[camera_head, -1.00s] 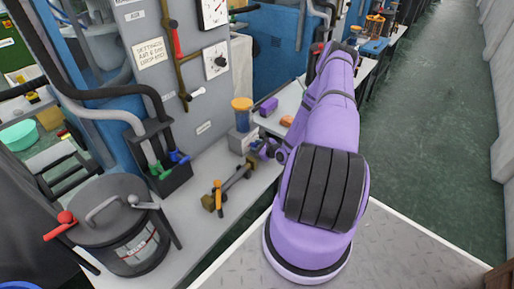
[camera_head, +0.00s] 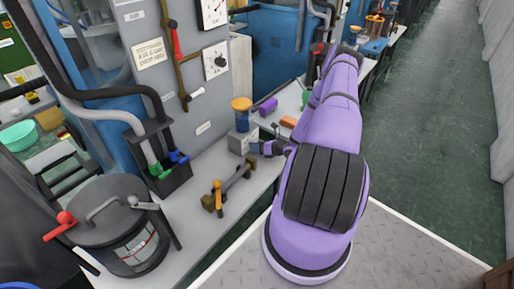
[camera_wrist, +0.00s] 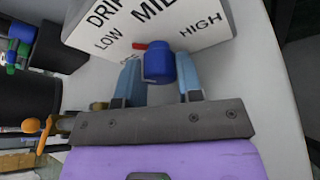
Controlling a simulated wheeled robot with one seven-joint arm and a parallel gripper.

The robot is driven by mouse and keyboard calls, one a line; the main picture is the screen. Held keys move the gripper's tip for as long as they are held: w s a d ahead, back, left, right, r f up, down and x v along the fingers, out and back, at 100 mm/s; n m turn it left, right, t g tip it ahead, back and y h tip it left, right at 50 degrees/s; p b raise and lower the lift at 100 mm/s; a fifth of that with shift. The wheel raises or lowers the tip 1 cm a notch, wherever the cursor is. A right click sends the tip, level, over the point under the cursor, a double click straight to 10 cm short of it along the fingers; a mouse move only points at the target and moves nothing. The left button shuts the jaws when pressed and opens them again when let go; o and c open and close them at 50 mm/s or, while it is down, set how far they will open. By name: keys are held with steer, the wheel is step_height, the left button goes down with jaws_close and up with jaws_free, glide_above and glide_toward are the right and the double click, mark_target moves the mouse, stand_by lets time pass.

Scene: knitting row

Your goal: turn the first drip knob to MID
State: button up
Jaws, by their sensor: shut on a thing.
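The first drip knob (camera_wrist: 158,67) is a blue cylinder with a red pointer (camera_wrist: 139,45) on a pale panel (camera_wrist: 172,42) in the wrist view. The panel reads DRIP, with LOW at left, MID at the top and HIGH at right. The pointer lies towards LOW. My gripper (camera_wrist: 159,77) has its two light blue fingers on either side of the knob, shut on it. In the head view my gripper (camera_head: 259,148) is small, beside the grey box (camera_head: 240,143) under a yellow-lidded jar (camera_head: 241,107); the knob cannot be made out there.
A brass-ended bar fixture (camera_head: 226,190) lies on the grey bench (camera_head: 207,228) near the box. Purple (camera_head: 268,106) and orange (camera_head: 288,121) blocks lie behind. A lidded pot (camera_head: 115,225) stands at front left. The green floor at right is clear.

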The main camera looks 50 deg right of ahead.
steer(key=shift+f+m+y, duration=0.1)
steer(key=shift+m+y, duration=0.2)
steer(key=shift+m, duration=0.2)
stand_by(0.3)
steer(key=o, duration=0.9)
steer(key=v, duration=1)
steer(key=shift+s+d, duration=0.15)
steer(key=shift+s, duration=0.25)
